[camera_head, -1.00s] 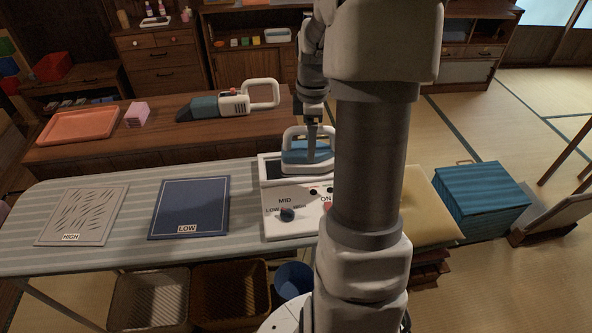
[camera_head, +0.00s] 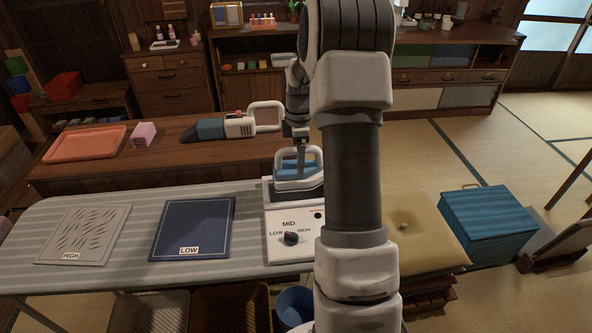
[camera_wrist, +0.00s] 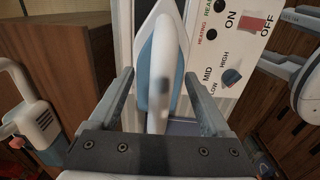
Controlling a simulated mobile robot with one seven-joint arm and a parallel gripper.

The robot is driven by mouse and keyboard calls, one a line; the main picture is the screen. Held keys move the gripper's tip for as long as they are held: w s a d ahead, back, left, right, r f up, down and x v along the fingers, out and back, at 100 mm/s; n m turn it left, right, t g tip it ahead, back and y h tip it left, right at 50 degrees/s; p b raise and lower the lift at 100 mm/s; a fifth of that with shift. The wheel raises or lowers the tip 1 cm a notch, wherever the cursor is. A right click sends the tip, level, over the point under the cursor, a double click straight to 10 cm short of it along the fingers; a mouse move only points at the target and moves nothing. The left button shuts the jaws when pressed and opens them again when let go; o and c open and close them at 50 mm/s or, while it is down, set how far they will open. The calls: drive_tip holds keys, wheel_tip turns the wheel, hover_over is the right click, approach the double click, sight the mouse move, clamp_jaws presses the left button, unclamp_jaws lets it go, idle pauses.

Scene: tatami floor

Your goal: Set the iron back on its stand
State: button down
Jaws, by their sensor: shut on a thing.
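The iron (camera_head: 291,184), with a blue body and a white loop handle, is at the dark pad of its stand (camera_head: 279,223), a white control unit. It looks level there; I cannot tell whether it rests on the pad or hovers just above. My gripper (camera_head: 300,150) comes down from above and is shut on the iron's handle. In the wrist view the white handle of the iron (camera_wrist: 161,85) lies between the fingers of my gripper (camera_wrist: 160,88). The stand's panel (camera_wrist: 222,48) shows a dial, lamp holes and a red switch.
A grey HIGH board (camera_head: 84,235) and navy LOW board (camera_head: 193,228) lie on the striped ironing board (camera_head: 138,265). A handheld vacuum (camera_head: 235,126), pink block (camera_head: 143,133) and orange tray (camera_head: 85,143) are on the table behind. A cushion (camera_head: 425,238) and blue box (camera_head: 488,222) stand right.

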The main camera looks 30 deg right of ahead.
drive_tip(key=shift+w+f, duration=0.25)
drive_tip(key=shift+w, duration=0.3)
drive_tip(key=shift+f, duration=1.95)
drive_tip(key=shift+f, duration=0.2)
unclamp_jaws()
drive_tip(key=shift+a, duration=0.1)
wheel_tip(320, 180, up, 12)
drive_tip(key=shift+r+p, duration=0.1)
drive_tip(key=shift+p, duration=0.3)
drive_tip(key=shift+s, duration=0.1)
